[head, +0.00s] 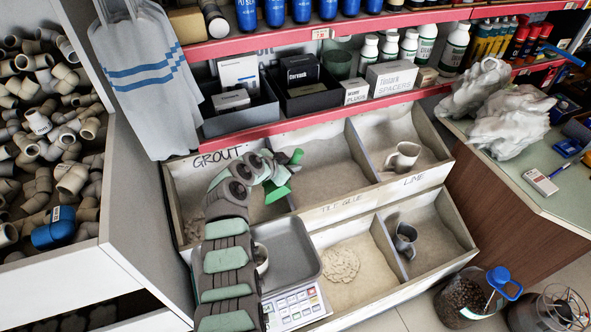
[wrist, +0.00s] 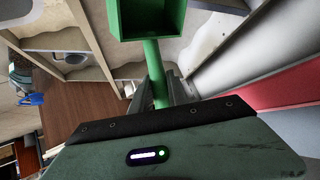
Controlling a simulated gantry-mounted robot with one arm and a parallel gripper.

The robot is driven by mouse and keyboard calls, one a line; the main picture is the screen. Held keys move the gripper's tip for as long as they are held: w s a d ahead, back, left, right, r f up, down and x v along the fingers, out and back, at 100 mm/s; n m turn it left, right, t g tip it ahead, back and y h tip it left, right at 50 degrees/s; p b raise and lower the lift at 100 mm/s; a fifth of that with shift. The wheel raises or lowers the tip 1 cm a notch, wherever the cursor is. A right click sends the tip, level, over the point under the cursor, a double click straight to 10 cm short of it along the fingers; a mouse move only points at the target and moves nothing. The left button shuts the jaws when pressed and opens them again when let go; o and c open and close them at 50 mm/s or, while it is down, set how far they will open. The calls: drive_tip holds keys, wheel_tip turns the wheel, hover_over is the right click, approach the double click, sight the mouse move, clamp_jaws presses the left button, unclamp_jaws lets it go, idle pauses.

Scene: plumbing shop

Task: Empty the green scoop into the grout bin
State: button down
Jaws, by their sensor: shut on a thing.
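The green scoop (head: 277,193) hangs over the right part of the grout bin (head: 187,185) in the head view. My gripper (head: 285,178) is shut on its handle. In the wrist view the green scoop (wrist: 152,22) is at the top, with its handle (wrist: 156,75) between the jaws of my gripper (wrist: 157,90). The scoop's boxy inside looks dark green, and I make out no powder in it. The grout bin is the back left compartment, marked GROUT. Pale powder lies low in it, and my arm hides part of it.
The tile glue bin (head: 318,165) and lime bin (head: 378,135) adjoin on the right. A scale with a tray (head: 290,255) stands in front.

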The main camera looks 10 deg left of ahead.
drive_tip(key=s+a+r+n+t+h+b, duration=0.2)
drive_tip(key=s+a+r+t+h+b, duration=0.1)
drive_tip(key=a+b, duration=0.4)
drive_tip(key=shift+s+a+r+n+t+h, duration=0.15)
drive_tip(key=shift+s+a+n+t+h, duration=0.15)
drive_tip(key=shift+s+a+t+h, duration=0.35)
idle(0.6)
drive_tip(key=shift+w+a, duration=0.15)
